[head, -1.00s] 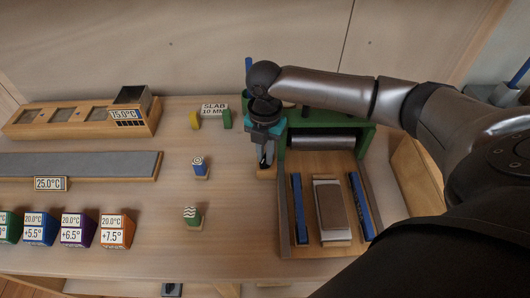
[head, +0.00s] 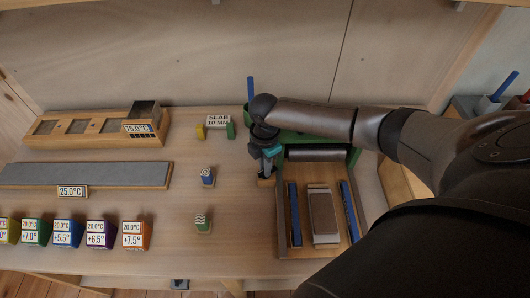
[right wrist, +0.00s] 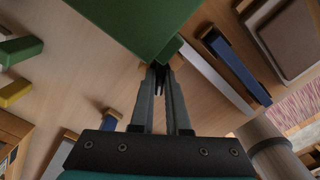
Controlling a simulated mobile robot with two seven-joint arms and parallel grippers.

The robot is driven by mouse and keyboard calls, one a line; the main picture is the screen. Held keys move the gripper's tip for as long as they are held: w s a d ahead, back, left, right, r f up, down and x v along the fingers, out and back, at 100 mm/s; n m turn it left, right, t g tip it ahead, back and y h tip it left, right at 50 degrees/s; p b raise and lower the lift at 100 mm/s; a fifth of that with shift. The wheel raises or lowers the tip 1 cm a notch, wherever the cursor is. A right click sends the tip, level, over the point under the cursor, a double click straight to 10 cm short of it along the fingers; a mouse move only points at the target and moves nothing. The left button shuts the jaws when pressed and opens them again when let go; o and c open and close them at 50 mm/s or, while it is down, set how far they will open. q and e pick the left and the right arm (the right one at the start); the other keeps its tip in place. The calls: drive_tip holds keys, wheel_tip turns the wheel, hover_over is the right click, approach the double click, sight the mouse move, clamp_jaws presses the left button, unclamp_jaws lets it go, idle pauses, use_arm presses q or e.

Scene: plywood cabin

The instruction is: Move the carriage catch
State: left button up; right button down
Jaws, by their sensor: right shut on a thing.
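The green-framed machine (head: 354,157) stands at the right of the bench, with a grey roller across it and a wooden carriage tray (head: 281,235) in front. My right gripper (head: 267,170) is at the machine's front left corner, pointing down over a small wooden block (head: 265,183). In the right wrist view the fingers (right wrist: 159,78) are close together on a small dark piece beside the green housing (right wrist: 125,25). I take this piece for the carriage catch; the fingers hide most of it. My left gripper is not in view.
The tray holds a brown slab (head: 322,214) between two blue strips (head: 294,214). Left of the gripper stand small stamped blocks (head: 207,177) and a "SLAB 10 MM" gauge (head: 218,121). A grey plate, a wooden rack and several coloured temperature blocks fill the left side.

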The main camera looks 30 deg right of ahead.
drive_tip(key=m+p, duration=0.1)
drive_tip(key=m, duration=0.1)
drive_tip(key=m+p, duration=0.1)
drive_tip(key=p, duration=0.1)
drive_tip(key=shift+r+m, duration=0.2)
drive_tip(key=shift+m, duration=0.2)
drive_tip(key=shift+d+f+m+p, duration=0.1)
drive_tip(key=shift+f+m+p, duration=0.05)
drive_tip(key=shift+m+p, duration=1.4)
drive_tip(key=shift+m, duration=0.25)
drive_tip(key=c, duration=0.9)
unclamp_jaws()
wheel_tip(320, 180, up, 15)
drive_tip(key=p, duration=0.2)
